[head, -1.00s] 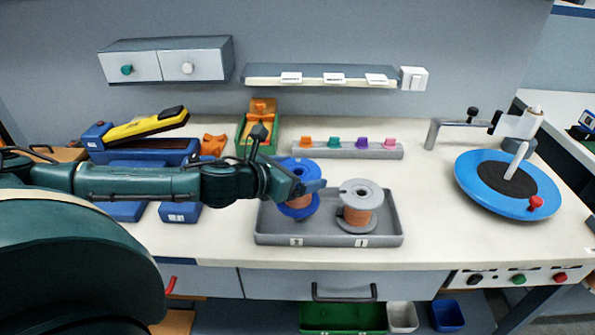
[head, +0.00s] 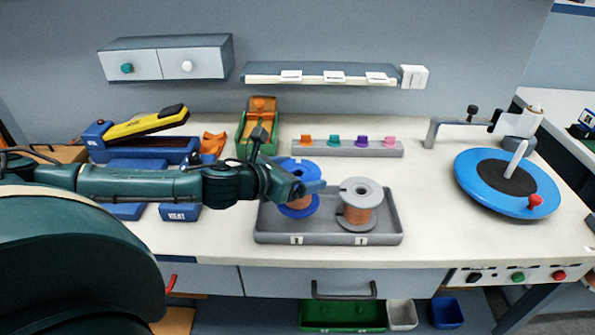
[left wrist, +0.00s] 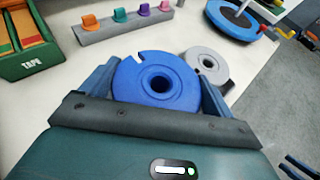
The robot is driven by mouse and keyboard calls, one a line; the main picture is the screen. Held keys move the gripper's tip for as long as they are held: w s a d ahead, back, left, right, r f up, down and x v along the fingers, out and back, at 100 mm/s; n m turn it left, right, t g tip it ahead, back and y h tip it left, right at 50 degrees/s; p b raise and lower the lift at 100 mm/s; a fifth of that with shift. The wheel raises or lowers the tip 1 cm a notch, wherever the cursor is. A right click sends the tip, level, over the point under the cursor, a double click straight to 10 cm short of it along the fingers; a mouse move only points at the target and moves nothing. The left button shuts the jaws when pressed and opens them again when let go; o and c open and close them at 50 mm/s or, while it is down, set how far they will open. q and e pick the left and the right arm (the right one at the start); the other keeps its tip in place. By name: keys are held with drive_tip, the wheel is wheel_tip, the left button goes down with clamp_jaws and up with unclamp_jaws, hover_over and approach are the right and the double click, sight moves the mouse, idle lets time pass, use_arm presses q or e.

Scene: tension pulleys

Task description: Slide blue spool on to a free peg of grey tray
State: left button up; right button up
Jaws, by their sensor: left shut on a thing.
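The blue spool (head: 298,207) with orange winding is at the left side of the grey tray (head: 330,239). My left gripper (head: 312,187) is shut on the blue spool. In the left wrist view, the spool's blue top flange (left wrist: 157,88) with its centre hole and a notch lies between the two fingers. A grey spool (head: 360,205) with orange winding stands at the right of the tray, close beside the blue one. The tray's pegs are hidden, and I cannot tell whether the blue spool is around one.
A rail with several coloured clips (head: 347,149) lies behind the tray. A green tape box (head: 257,132) stands behind to the left. A blue turntable (head: 507,185) with an upright white rod is at the right. Bench space between tray and turntable is clear.

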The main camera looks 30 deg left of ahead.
use_arm(q)
drive_tip(key=shift+f+b, duration=0.45)
drive_tip(key=shift+f, duration=0.55)
drive_tip(key=shift+p, duration=0.3)
idle(0.5)
drive_tip(key=shift+f, duration=0.2)
drive_tip(key=shift+f+b, duration=0.75)
drive_tip(key=shift+f, duration=0.35)
drive_tip(key=shift+f, duration=0.15)
